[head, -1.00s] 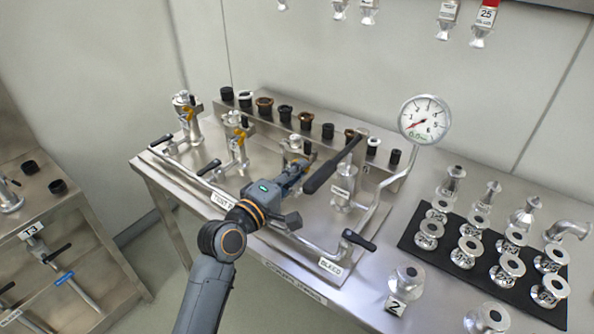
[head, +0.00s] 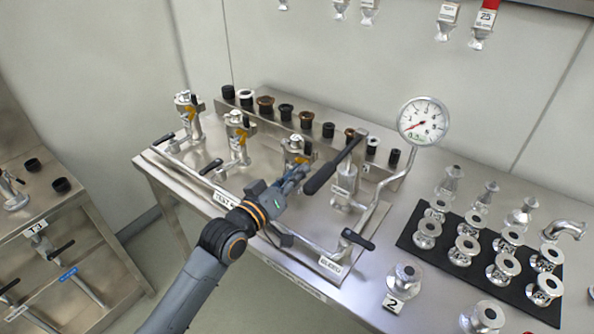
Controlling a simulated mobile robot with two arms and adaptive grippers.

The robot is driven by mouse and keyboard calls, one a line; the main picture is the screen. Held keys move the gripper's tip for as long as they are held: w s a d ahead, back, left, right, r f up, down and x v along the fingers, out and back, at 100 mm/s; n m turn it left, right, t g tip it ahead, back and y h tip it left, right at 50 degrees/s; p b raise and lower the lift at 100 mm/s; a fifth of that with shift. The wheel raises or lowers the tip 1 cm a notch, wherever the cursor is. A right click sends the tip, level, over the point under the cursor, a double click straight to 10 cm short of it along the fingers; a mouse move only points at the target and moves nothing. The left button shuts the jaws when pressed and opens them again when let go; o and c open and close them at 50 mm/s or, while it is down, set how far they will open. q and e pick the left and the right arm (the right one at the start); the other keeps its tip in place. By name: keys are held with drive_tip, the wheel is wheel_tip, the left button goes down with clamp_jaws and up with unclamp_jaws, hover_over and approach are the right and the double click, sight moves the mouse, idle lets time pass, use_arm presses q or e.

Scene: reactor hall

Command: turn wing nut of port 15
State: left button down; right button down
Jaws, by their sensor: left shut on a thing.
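The test stand carries a row of metal ports with clamps and orange-yellow parts: a left one (head: 187,108), a middle one (head: 238,132) and a third one (head: 297,150). Their port numbers are too small to read. My left gripper (head: 298,175) is at the front of the third port, just below its orange-yellow part. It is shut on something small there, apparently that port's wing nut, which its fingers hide. My right gripper is not in view.
A black-handled lever (head: 333,167) slants close to the right of my left gripper. A pressure gauge (head: 423,121) rises behind it. Black valve handles (head: 357,239) stick out along the front pipe. Several metal fittings stand on a black mat (head: 412,243) at right.

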use_arm(q)
drive_tip(key=shift+m, duration=1.2)
drive_tip(key=c, duration=1.4)
unclamp_jaws()
drive_tip(key=v, duration=1.2)
drive_tip(key=shift+f, duration=0.1)
